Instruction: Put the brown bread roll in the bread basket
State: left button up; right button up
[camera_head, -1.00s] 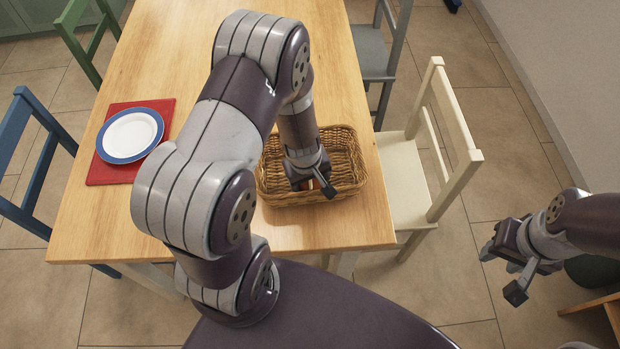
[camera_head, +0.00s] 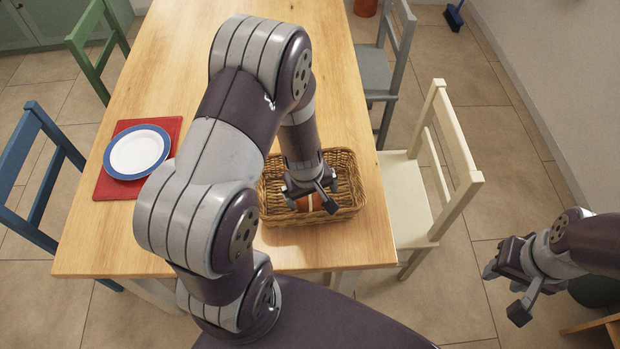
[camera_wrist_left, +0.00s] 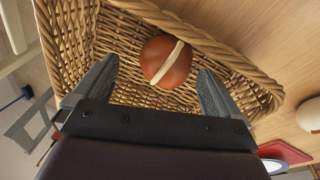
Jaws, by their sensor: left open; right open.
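The brown bread roll (camera_head: 308,203), a reddish-brown ball with a pale stripe, lies inside the wicker bread basket (camera_head: 352,184) on the table. In the left wrist view the roll (camera_wrist_left: 166,61) rests on the woven floor near one basket wall (camera_wrist_left: 215,48). My left gripper (camera_head: 309,196) points down over the basket, its fingers spread open on either side of the roll. In the wrist view a gap shows between the roll and each finger. My right gripper (camera_head: 505,291) is open and empty, right of the table over the floor.
A white plate with a blue rim (camera_head: 138,152) sits on a red mat (camera_head: 115,187) at the left. A tan rounded object (camera_wrist_left: 295,122) is on the table beside the basket in the wrist view. Chairs flank the table, including a cream one (camera_head: 410,195).

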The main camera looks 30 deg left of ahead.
pick_arm(q)
notch_tip(320, 180, up, 8)
jog(key=s+p, duration=0.1)
jog(key=p, duration=0.2)
notch_tip(320, 180, up, 5)
jog(key=m, duration=0.4)
send_over(309, 204)
jog(key=d, duration=0.2)
jog(key=s+d+r+m, duration=0.1)
jog(key=s+r+m, duration=0.4)
jog(key=m, duration=0.1)
jog(key=shift+d+r+g, duration=0.2)
jog(key=shift+d+g, duration=0.1)
jog(key=shift+d, duration=0.1)
